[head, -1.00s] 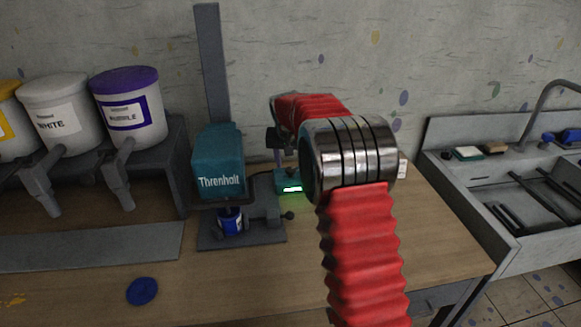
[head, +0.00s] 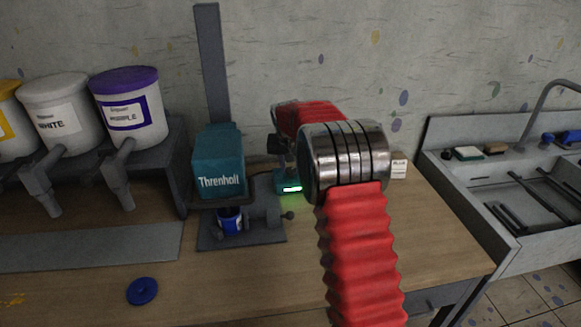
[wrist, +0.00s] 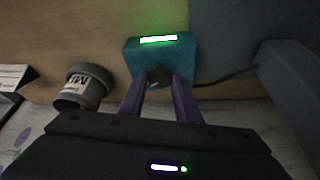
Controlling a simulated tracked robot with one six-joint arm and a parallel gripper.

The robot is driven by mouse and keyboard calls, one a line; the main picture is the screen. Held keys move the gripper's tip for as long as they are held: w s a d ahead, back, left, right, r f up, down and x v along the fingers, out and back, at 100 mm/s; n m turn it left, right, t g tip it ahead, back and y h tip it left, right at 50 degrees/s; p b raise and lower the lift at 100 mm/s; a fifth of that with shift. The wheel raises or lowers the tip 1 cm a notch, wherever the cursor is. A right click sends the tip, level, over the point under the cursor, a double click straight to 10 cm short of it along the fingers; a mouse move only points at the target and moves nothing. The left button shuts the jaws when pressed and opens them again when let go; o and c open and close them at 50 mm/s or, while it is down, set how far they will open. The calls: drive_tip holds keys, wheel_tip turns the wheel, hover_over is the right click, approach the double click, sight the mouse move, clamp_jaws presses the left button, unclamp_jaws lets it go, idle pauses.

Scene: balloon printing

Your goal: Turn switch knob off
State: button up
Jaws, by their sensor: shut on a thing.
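The teal switch box (head: 289,187) with a lit green strip stands on the table, right of the teal press. It also shows in the wrist view (wrist: 183,48), its strip glowing green. The dark round knob (wrist: 159,77) is on the box's near side in the wrist view. My gripper (wrist: 158,82) is shut on the knob, one finger on each side of it. In the head view my red-sleeved arm reaches over the table, and the fingertips and knob are hard to make out.
The teal press (head: 218,165) stands close left of the box, with a grey post behind it. A small labelled container (wrist: 84,86) sits beside the box in the wrist view. A sink (head: 510,190) is at right. Paint buckets (head: 129,97) stand at left.

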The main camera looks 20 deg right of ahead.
drive_tip(key=c, duration=0.3)
drive_tip(key=shift+n, duration=0.3)
drive_tip(key=shift+d+n+y, duration=0.15)
drive_tip(key=shift+n+y, duration=0.3)
drive_tip(key=shift+n, duration=0.55)
drive_tip(key=shift+d+n+y, duration=0.1)
drive_tip(key=shift+n+y, duration=0.35)
drive_tip(key=shift+n, duration=0.55)
drive_tip(key=n, duration=0.2)
drive_tip(key=n+y, duration=0.1)
drive_tip(key=n, duration=0.1)
drive_tip(key=shift+d+y, duration=0.15)
drive_tip(key=shift+y, duration=0.15)
drive_tip(key=shift+d+n+y, duration=0.15)
drive_tip(key=shift+n+y, duration=0.45)
drive_tip(key=shift+n, duration=1)
drive_tip(key=o, duration=1)
drive_tip(key=shift+o, duration=0.2)
drive_tip(key=shift+r, duration=0.1)
